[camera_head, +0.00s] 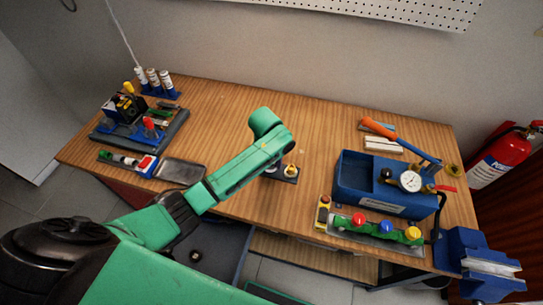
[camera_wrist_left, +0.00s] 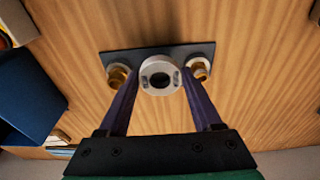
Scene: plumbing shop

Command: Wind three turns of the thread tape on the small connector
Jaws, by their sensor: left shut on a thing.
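In the left wrist view, my left gripper (camera_wrist_left: 160,82) is shut on a pale round piece (camera_wrist_left: 160,65) with a dark hole, which looks like the thread tape roll. It hangs over a dark plate (camera_wrist_left: 145,52). A brass connector with a pale collar (camera_wrist_left: 117,75) stands left of the held piece, and another brass connector (camera_wrist_left: 200,69) stands right of it. The right one looks slightly smaller. In the head view the plate (camera_head: 285,178) shows below my green left wrist, with one brass connector (camera_head: 291,168) visible. The jaws are hidden there. My right gripper is out of view.
A blue test pump with a gauge (camera_head: 410,181) stands at the right. A rack with coloured caps (camera_head: 380,230) lies in front of it. A vise (camera_head: 487,262) is at the right corner. A metal tray (camera_head: 181,171) and tool stand (camera_head: 125,108) are left.

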